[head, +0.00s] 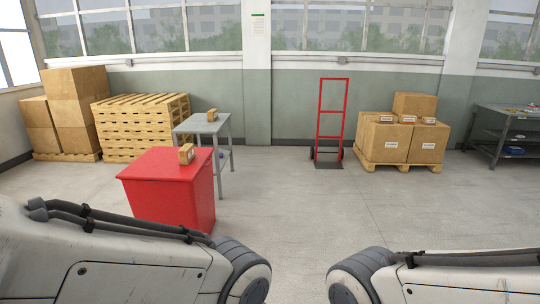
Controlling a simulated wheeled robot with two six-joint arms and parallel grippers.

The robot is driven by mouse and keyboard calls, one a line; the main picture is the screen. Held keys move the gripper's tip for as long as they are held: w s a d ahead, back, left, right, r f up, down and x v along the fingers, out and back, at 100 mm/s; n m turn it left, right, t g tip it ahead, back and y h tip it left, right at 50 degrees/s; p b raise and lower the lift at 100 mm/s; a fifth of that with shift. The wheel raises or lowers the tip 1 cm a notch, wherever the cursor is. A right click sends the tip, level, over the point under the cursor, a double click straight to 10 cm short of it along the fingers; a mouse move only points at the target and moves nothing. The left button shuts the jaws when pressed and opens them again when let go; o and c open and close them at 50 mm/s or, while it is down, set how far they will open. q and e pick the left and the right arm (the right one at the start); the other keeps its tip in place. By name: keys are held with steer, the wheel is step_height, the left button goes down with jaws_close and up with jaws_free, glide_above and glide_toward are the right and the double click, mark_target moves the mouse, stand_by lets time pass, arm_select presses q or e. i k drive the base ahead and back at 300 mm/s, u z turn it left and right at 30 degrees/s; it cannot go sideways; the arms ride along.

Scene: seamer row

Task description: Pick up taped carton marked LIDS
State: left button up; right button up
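Several small brown cartons are in view, and their markings are too small to read, so I cannot tell which one says LIDS. One small taped carton (186,154) with a pale label sits on the red cabinet (150,167). Another small carton (212,115) sits on the grey table (190,125) behind it. Parts of both my arms show at the bottom, but neither gripper is in view.
Large boxes (379,143) stand on a pallet (400,168) at the right. A red hand truck (331,122) stands by the wall. Stacked pallets (135,127) and tall boxes (75,108) are at the left. A dark workbench (505,128) is far right. The central floor is clear.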

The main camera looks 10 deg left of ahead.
mark_target(187, 154)
steer(key=u, duration=0.2)
steer(key=i, duration=1.95)
steer(key=u, duration=0.85)
steer(key=i, duration=2.05)
steer(key=u, duration=0.65)
steer(key=i, duration=0.45)
